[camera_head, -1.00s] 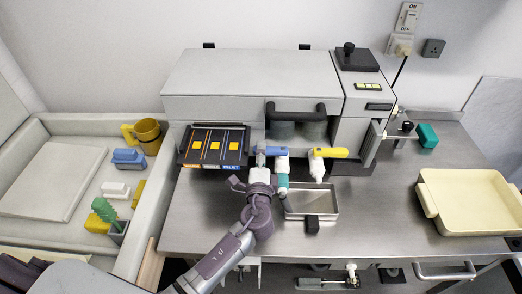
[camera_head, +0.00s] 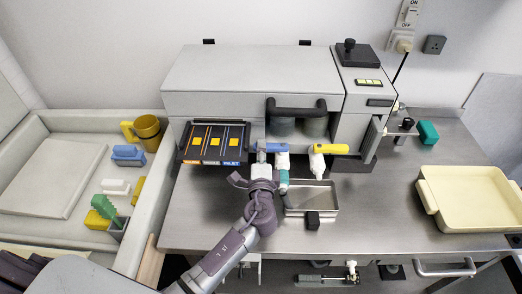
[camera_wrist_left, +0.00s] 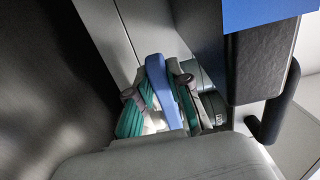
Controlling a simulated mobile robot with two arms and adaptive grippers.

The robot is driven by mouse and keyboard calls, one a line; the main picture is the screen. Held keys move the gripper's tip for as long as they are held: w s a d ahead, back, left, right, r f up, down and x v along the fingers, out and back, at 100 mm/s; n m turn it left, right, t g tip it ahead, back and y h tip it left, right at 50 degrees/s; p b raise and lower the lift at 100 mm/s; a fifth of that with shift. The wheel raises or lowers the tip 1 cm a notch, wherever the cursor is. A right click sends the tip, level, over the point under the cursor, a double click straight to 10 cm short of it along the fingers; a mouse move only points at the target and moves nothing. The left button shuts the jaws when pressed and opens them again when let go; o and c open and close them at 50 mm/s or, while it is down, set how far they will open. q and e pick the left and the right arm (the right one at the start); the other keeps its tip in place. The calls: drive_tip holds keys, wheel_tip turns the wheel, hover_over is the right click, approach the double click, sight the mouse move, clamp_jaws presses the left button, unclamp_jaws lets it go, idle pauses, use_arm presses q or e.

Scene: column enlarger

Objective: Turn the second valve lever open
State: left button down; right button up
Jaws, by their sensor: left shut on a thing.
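The blue valve lever (camera_head: 272,147) lies roughly crosswise on a white valve body below the grey machine. My left gripper (camera_head: 268,162) is at this lever, its arm coming up from below. In the left wrist view, the blue lever (camera_wrist_left: 160,82) runs between the two teal-padded fingers of the left gripper (camera_wrist_left: 157,88), which is shut on it. A yellow valve lever (camera_head: 328,148) sits to the right on its own white valve body (camera_head: 317,166), with no gripper touching it. Part of the blue lever's valve is hidden by my gripper. My right gripper is not in view.
A black panel with yellow squares (camera_head: 244,141) is left of the levers. A black handle (camera_head: 297,107) is above them. A small metal tray (camera_head: 325,208) stands just below. A cream tray (camera_head: 470,225) is at far right; bare steel counter lies between the trays.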

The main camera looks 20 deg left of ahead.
use_arm(q)
drive_tip(key=shift+s+d+n+g+y+b, duration=0.25)
drive_tip(key=shift+n+g+y+b, duration=0.3)
drive_tip(key=shift+y, duration=0.35)
drive_tip(key=c, duration=1.1)
unclamp_jaws()
drive_tip(key=shift+a, duration=0.1)
drive_tip(key=v, duration=1.2)
drive_tip(key=shift+a+f, duration=0.1)
drive_tip(key=shift+f, duration=0.05)
